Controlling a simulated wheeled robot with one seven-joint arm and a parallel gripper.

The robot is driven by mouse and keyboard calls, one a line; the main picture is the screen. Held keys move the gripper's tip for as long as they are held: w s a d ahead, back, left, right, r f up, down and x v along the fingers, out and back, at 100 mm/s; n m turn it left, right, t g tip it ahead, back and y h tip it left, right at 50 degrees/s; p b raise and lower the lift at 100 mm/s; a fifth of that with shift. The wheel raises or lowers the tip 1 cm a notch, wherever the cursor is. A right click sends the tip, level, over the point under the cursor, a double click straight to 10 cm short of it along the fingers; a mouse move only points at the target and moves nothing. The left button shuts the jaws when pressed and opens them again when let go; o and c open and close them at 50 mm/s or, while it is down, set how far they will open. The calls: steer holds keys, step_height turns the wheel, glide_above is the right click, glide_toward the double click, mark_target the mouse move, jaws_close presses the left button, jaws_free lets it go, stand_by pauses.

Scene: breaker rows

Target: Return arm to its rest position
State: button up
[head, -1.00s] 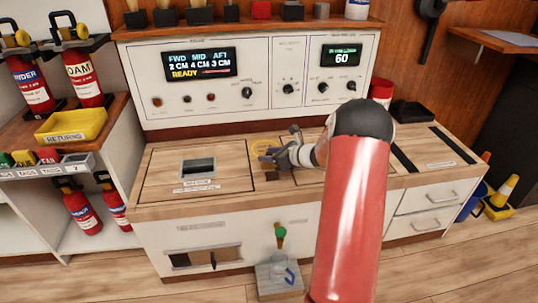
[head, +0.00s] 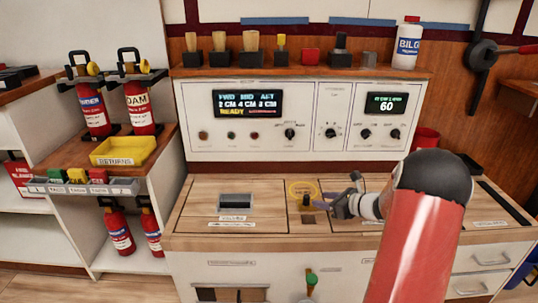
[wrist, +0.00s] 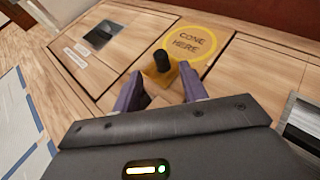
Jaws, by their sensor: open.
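No contact between fingers and piece can be made out.
The control panel (head: 290,120) rises behind the counter (head: 200,190), with a shelf of brushes and a white bottle (head: 408,42) above. A yellow RETURNS tray (head: 123,152) and red extinguishers (head: 140,108) stand left. A dark slot (head: 235,201) is set in the counter.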

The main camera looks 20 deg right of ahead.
steer(key=s+a+r+n+g, duration=0.2)
steer(key=s+a+r+n, duration=0.25)
steer(key=a, duration=0.25)
steer(key=s+a+r+n+g+p, duration=0.1)
steer(key=s+a+r+n+g, duration=0.1)
steer(key=s+a+r+n, duration=0.25)
steer(key=s+a+r+n+g, duration=0.3)
steer(key=a+n, duration=0.3)
steer(key=a, duration=0.2)
steer(key=s+a+r+n+h+p, duration=0.1)
steer(key=s+r+n+h, duration=0.1)
steer(key=s+n, duration=0.5)
steer(key=s+a+r+n+h, duration=0.2)
steer(key=s+n+h, duration=0.2)
steer(key=s+n, duration=0.4)
steer(key=s, duration=0.5)
steer(key=shift+r+t+p, duration=0.4)
